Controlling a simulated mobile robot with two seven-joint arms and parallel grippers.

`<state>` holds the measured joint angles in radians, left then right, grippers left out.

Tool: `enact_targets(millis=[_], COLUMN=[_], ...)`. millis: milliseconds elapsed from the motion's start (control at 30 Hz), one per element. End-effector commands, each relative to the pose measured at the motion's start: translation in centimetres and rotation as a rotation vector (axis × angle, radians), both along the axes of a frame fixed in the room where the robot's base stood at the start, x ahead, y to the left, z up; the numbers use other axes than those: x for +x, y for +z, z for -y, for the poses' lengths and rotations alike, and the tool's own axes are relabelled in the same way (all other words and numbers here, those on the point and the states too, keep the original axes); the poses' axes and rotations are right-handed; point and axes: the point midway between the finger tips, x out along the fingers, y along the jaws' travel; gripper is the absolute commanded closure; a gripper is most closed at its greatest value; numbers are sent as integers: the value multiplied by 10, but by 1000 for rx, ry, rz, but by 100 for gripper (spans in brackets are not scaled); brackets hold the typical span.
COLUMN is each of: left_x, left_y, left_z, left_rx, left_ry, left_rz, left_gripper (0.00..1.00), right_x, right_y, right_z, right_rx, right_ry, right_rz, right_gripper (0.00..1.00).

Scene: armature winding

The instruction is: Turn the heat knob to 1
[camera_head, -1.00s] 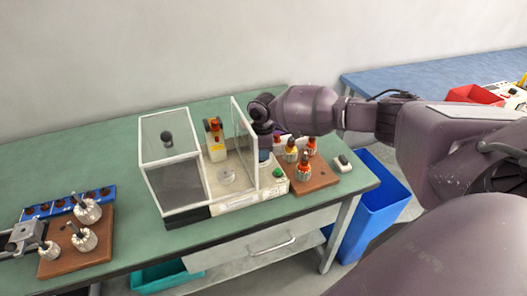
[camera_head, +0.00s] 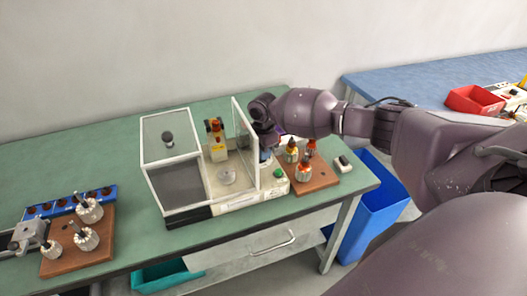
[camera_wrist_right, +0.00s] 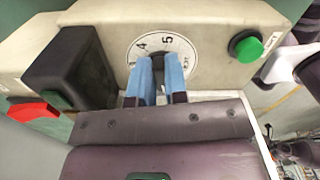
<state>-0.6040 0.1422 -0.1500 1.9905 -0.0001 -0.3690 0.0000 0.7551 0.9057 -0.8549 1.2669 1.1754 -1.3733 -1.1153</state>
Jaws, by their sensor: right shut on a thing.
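My right gripper (camera_wrist_right: 160,84), with blue finger pads, is shut on the heat knob (camera_wrist_right: 159,62) in the right wrist view. The fingers hide most of the dark knob. A white round dial (camera_wrist_right: 152,43) around it shows the numbers 4 and 5; its lower part is hidden, and I cannot read the setting. In the head view, my right gripper (camera_head: 266,146) is at the right side of the machine (camera_head: 236,202), behind the raised clear panel. My left gripper is not in view.
A green button (camera_wrist_right: 247,46) is right of the dial; a black box (camera_wrist_right: 72,68) and a red part (camera_wrist_right: 33,111) are to its left. The bench's back left is clear.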

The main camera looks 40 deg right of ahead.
Motion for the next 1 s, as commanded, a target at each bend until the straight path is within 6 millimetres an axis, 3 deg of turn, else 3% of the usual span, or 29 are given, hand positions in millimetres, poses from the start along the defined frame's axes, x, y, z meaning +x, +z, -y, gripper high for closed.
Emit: enact_targets(millis=[300, 333, 500, 800, 1000], left_x=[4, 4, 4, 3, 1], left_y=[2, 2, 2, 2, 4], left_z=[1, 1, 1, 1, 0], left_rx=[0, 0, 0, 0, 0], left_ry=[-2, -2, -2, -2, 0], left_rz=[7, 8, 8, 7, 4], left_gripper=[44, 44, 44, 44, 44], right_x=[1, 1, 0, 0, 1], right_y=[1, 1, 1, 2, 24], right_z=[-1, -1, -1, 0, 0], right_rx=[2, 2, 1, 0, 0], right_ry=[5, 5, 4, 3, 3], right_rz=[2, 2, 1, 1, 3], right_gripper=[100, 85, 61, 61, 61])
